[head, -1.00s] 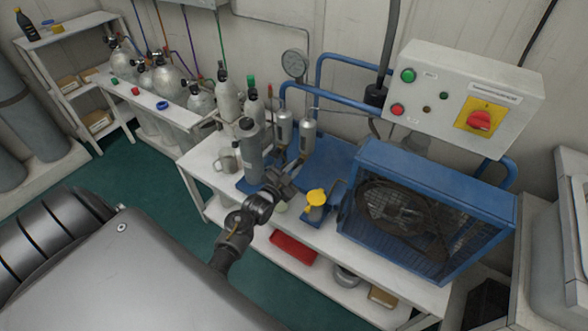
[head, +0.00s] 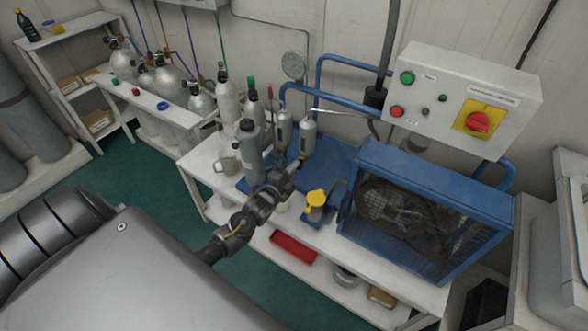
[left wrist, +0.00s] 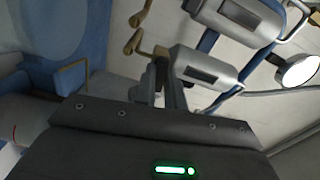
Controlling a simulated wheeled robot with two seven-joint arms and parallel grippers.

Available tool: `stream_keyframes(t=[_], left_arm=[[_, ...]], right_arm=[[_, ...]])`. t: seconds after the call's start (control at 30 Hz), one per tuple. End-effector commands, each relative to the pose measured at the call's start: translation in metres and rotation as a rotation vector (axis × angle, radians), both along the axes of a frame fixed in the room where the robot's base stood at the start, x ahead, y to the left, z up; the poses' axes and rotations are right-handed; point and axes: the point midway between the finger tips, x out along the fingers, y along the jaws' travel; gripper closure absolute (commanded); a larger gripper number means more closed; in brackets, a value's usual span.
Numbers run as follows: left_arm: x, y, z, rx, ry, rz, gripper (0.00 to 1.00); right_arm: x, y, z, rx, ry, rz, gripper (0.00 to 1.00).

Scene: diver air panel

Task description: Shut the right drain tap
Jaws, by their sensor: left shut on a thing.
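Two grey filter cylinders hang side by side above the bench in the head view, the left one (head: 284,127) and the right one (head: 307,136). In the left wrist view they lie sideways, a nearer one (left wrist: 207,68) and a farther one (left wrist: 238,17). Brass taps stick out at their lower ends, a nearer tap (left wrist: 146,47) and a farther tap (left wrist: 142,14). My left gripper (head: 296,166) is at the bottom of the right cylinder. In the left wrist view its fingers (left wrist: 168,80) are shut at the nearer tap, partly hiding it. My right gripper is out of view.
A tall grey bottle (head: 249,152) stands close to the left of my gripper. A yellow-topped item (head: 315,198) and the blue caged compressor (head: 425,205) are to the right. A pressure gauge (head: 293,65) and blue pipes are above. A red tray (head: 293,247) is on the lower shelf.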

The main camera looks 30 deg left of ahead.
Motion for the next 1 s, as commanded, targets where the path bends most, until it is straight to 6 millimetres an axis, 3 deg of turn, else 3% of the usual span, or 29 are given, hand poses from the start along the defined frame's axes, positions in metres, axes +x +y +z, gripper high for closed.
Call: stream_keyframes(t=[0.33, 0.87, 0.9, 1.0], left_arm=[[0.0001, -0.0002, 0.0002, 0.125, 0.003, -0.001, 1.0], [0.0003, 0.0, 0.0002, 0.143, 0.002, 0.0, 1.0], [0.0002, 0.0, 0.0001, 0.143, 0.002, 0.0, 0.84], [0.0002, 0.0, 0.0001, 0.143, 0.002, 0.0, 0.71]], right_arm=[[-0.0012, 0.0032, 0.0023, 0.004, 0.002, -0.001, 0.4], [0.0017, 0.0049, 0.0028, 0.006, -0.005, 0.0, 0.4], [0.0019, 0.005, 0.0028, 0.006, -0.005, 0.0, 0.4], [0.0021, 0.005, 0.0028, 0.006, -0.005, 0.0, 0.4]])
